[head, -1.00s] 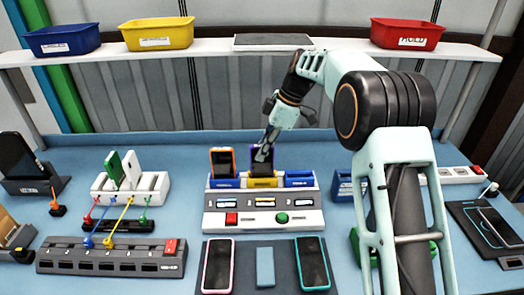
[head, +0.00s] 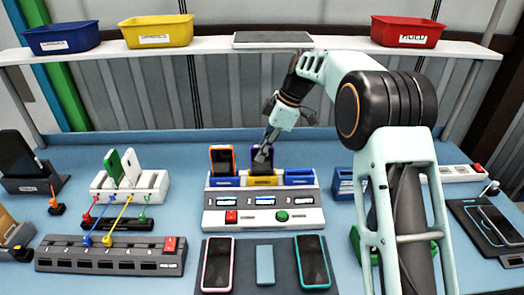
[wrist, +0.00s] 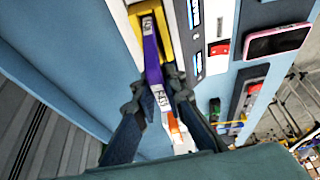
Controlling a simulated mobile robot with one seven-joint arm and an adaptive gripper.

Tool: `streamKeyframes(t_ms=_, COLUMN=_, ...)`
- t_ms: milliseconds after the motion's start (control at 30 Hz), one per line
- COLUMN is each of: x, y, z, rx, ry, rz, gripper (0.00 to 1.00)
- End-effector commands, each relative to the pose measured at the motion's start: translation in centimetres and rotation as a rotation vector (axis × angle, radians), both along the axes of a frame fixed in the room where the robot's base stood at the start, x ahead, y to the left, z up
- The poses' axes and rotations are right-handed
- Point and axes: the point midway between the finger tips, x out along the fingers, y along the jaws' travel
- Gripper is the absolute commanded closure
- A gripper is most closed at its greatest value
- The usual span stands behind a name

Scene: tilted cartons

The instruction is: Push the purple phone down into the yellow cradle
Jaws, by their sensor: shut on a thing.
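The purple phone (head: 255,160) stands upright in the yellow cradle (head: 262,181), the middle slot of the white dock. Its top is about level with the orange phone beside it. In the wrist view the phone's purple edge (wrist: 152,62) runs from the yellow cradle (wrist: 164,30) to between my fingers. My gripper (head: 264,152) is shut on the purple phone near its upper part. My dark fingers show on both sides of it in the wrist view (wrist: 158,92). The phone's lower end is hidden in the cradle.
The orange phone (head: 222,158) stands close on the left in the blue cradle (head: 223,182). An empty blue cradle (head: 299,178) is on the right. The dock's front has a red button (head: 231,217) and a green button (head: 282,216). Phones lie on a dark mat (head: 280,283) in front.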

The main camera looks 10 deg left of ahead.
Motion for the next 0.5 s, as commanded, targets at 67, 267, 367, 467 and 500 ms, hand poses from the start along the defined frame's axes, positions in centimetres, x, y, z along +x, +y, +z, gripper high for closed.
streamKeyframes(t_ms=67, x=-0.05, y=-0.06, z=-0.16, rx=-0.002, ry=0.003, rz=0.0, gripper=1.0)
streamKeyframes(t_ms=267, x=-0.05, y=-0.06, z=-0.16, rx=-0.002, ry=0.003, rz=0.0, gripper=1.0)
streamKeyframes(t_ms=367, x=-0.04, y=-0.05, z=-0.15, rx=-0.002, ry=0.003, rz=0.0, gripper=0.79)
streamKeyframes(t_ms=467, x=-0.03, y=-0.04, z=-0.11, rx=-0.002, ry=0.002, rz=0.0, gripper=0.69)
streamKeyframes(t_ms=500, x=-0.02, y=-0.03, z=-0.09, rx=-0.002, ry=0.002, rz=0.0, gripper=0.69)
